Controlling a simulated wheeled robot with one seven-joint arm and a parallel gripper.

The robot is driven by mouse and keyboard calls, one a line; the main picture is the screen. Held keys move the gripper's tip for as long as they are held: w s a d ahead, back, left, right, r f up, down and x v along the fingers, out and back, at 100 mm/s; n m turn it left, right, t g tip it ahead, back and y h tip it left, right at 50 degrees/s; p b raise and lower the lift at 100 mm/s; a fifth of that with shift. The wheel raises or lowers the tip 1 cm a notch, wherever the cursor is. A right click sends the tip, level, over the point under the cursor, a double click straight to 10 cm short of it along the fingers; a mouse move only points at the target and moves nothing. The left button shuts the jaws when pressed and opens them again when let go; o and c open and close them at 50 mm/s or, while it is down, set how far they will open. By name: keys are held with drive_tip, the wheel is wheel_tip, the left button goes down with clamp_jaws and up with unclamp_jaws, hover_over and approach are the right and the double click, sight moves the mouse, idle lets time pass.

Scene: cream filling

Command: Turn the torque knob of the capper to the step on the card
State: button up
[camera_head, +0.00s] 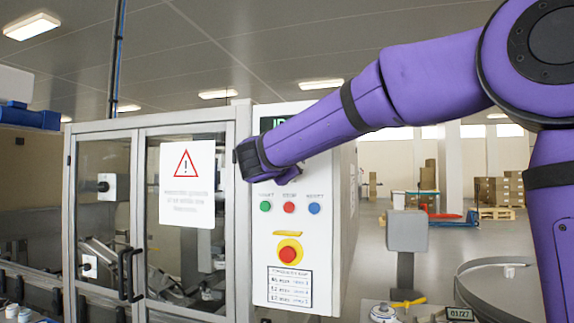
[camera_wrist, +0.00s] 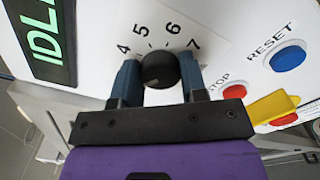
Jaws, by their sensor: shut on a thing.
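The black round torque knob (camera_wrist: 159,70) is on the capper's white panel (camera_wrist: 225,45), with the numbers 4, 5, 6 and 7 readable around its far side. My gripper (camera_wrist: 158,74) has one blue-grey finger on each side of the knob and is shut on it. I cannot make out clearly which number the knob points to. In the head view my gripper (camera_head: 247,160) is at the upper left of the panel and hides the knob. The card (camera_head: 289,287) is low on the panel; its several lines are too blurred to read surely.
A green-lettered display (camera_wrist: 45,32) is beside the knob. Green (camera_head: 265,206), red (camera_head: 289,207) and blue (camera_head: 314,208) buttons sit below my gripper. A red emergency stop (camera_head: 288,254) is lower. Glass doors (camera_head: 185,255) with a warning sign are at left.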

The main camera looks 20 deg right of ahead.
drive_tip(key=shift+m, duration=1.5)
drive_tip(key=shift+f, duration=0.1)
drive_tip(key=o, duration=0.9)
drive_tip(key=v, duration=1.1)
drive_tip(key=shift+d, duration=0.1)
